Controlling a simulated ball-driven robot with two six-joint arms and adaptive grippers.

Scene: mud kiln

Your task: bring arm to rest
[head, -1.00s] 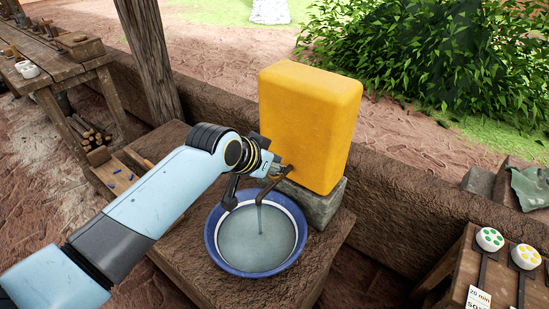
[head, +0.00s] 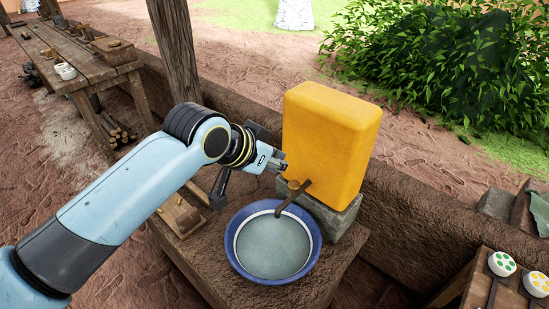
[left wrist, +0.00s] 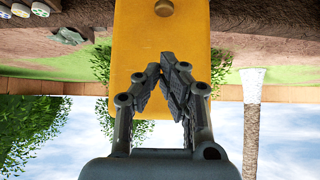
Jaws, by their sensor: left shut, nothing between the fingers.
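My left gripper (head: 282,168) is at the left side of the yellow jerrycan (head: 332,142), by its tap (head: 294,194). In the left wrist view its fingers (left wrist: 166,66) are closed together with nothing between them, and the yellow jerrycan (left wrist: 192,30) fills the middle beyond, upside down. The tap's round end (left wrist: 164,8) shows at the top edge of that view, apart from the fingertips. A blue-rimmed basin (head: 234,262) of water stands below the tap. No stream of water shows now. My right gripper is not in view.
The jerrycan stands on a grey block (head: 342,222) on a mud ledge (head: 210,258). A low mud wall (head: 410,215) runs behind. A wooden bench (head: 110,70) is at the back left, beside a post (head: 176,50). Dials (head: 502,263) sit on a stand at the right.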

